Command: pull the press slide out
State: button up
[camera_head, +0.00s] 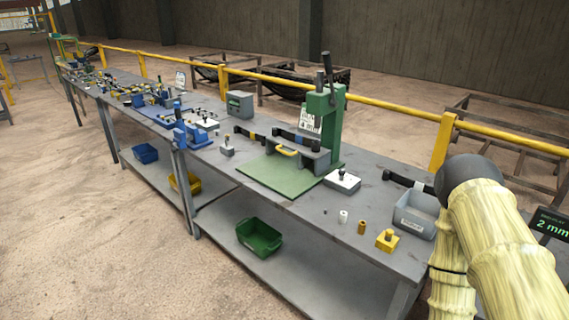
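The green press (330,110) stands near the back edge of the grey workbench, with a dark lever on top and a white label on its front. Its slide appears to be the part low on the press with a yellow handle (287,151) facing the front. How far the slide sits in or out is too small to tell. A flat green plate (275,176) lies in front of it, and I see nothing on the plate. My arm, in a pale yellow sleeve with a dark joint, fills the lower right; my gripper is not in view.
Right of the press are a white block with a black knob (342,181), small cylinders, a yellow block (387,240) and a grey bin (415,213). Blue fixtures (190,130) stand to the left. A yellow rail (390,105) runs behind. The floor in front is clear.

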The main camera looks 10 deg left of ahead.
aim_at(322, 159)
jog(key=k, duration=0.7)
jog(key=u, duration=0.85)
jog(key=i, duration=1.2)
jog(key=z, duration=0.4)
